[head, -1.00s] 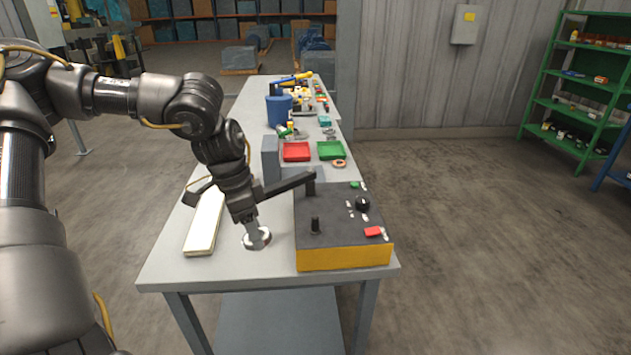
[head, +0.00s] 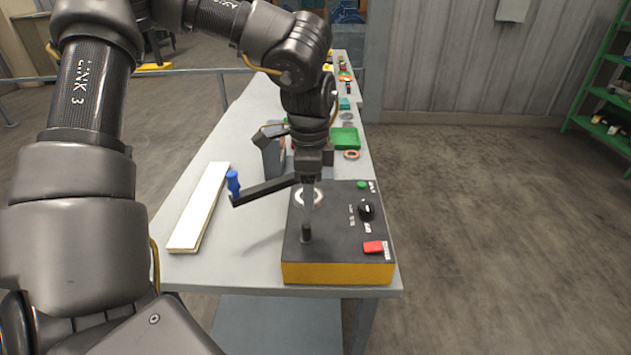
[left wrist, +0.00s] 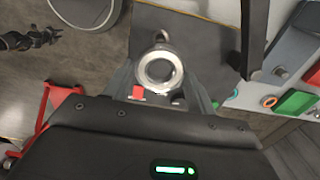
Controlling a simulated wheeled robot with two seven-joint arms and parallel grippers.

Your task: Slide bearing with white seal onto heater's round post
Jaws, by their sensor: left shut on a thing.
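The bearing (head: 314,203), a metal ring with a white face, is held in my left gripper (head: 308,190). In the left wrist view the bearing (left wrist: 159,70) shows face-on between the two fingers. The heater (head: 338,272) is a box with a dark top and yellow front. Its short dark round post (head: 306,234) stands near the front left of the top. The bearing appears apart from the post, higher in the head picture; I cannot tell whether it is directly over it. My right gripper is absent from the head view; a dark jointed shape in the left wrist view may be it.
A dark swing arm (head: 264,191) with a blue handle (head: 233,183) sticks out left from the heater. A red switch (head: 373,247) and black knob (head: 367,211) are on its top. A white bar (head: 200,208) lies left. A green tray (head: 345,138) and copper-coloured ring (head: 351,155) are behind.

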